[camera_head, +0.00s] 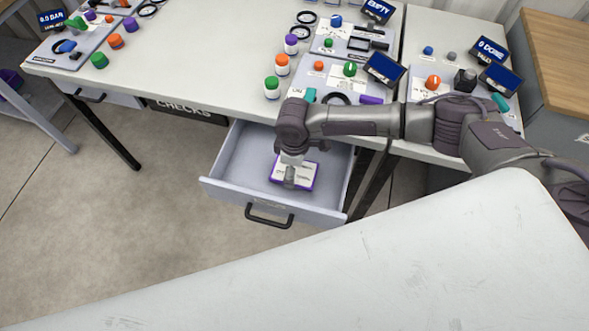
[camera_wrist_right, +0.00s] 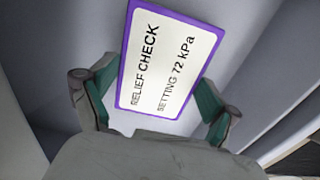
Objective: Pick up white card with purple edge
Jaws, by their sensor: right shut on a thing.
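The white card with a purple edge (camera_head: 305,176) is in the open drawer (camera_head: 236,181), below my right gripper (camera_head: 290,176). In the right wrist view the card (camera_wrist_right: 172,62) reads "RELIEF CHECK" and "SETTING 72 kPa". There my right gripper (camera_wrist_right: 158,92) has one green-padded finger at each long side of the card, shut on it. The card is at or close to the drawer floor; I cannot tell whether it touches. The gripper hides part of the card in the head view. My left gripper is not in view.
The drawer's front has a black handle (camera_head: 268,216). The tabletop (camera_head: 225,75) above holds several bottles, knobs, panels and small displays. A pale surface (camera_head: 400,270) fills the foreground. The drawer around the card looks empty.

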